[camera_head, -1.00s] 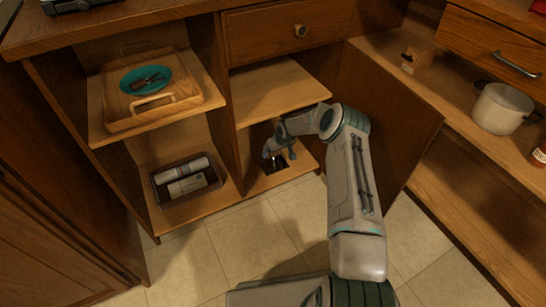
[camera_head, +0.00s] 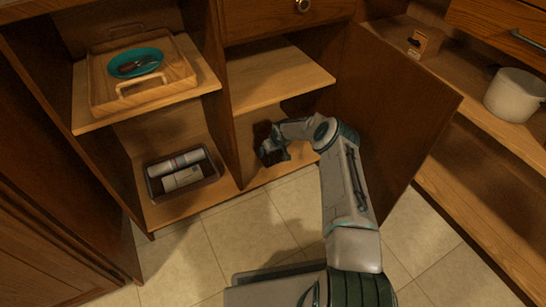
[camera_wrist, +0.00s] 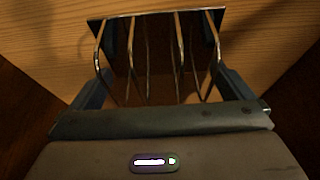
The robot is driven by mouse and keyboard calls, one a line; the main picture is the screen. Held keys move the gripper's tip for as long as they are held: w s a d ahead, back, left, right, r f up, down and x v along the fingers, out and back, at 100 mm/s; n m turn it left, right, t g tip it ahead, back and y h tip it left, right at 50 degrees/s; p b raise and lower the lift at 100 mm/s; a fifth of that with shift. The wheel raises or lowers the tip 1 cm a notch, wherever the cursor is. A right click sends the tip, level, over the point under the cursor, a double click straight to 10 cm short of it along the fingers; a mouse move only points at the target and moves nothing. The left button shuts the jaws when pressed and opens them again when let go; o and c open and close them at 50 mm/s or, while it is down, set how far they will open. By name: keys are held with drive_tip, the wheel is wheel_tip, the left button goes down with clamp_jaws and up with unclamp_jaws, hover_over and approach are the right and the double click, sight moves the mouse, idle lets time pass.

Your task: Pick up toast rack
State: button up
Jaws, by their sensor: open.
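The toast rack (camera_wrist: 160,52) shows in the wrist view as a dark base with several upright metal wires. It stands on the wooden shelf floor, directly in front of my gripper (camera_wrist: 160,90). The two fingers are open and lie on either side of the rack, near its outer wires. I cannot tell whether they touch it. In the head view my gripper (camera_head: 270,152) reaches into the lower compartment of the cabinet. There the rack is largely hidden in shadow and behind the gripper.
A shelf board (camera_head: 275,78) lies above my gripper, and a divider (camera_head: 222,110) stands to its left. An open cabinet door (camera_head: 395,110) is right of my arm. A dark bin (camera_head: 212,182) and a wooden tray (camera_head: 185,70) with a teal plate (camera_head: 136,62) stand in the left compartments.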

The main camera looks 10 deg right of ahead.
drive_tip(key=shift+w+f, duration=0.15)
drive_tip(key=shift+f, duration=0.35)
drive_tip(key=shift+r, duration=0.1)
drive_tip(key=c, duration=1.1)
drive_tip(key=shift+r, duration=0.1)
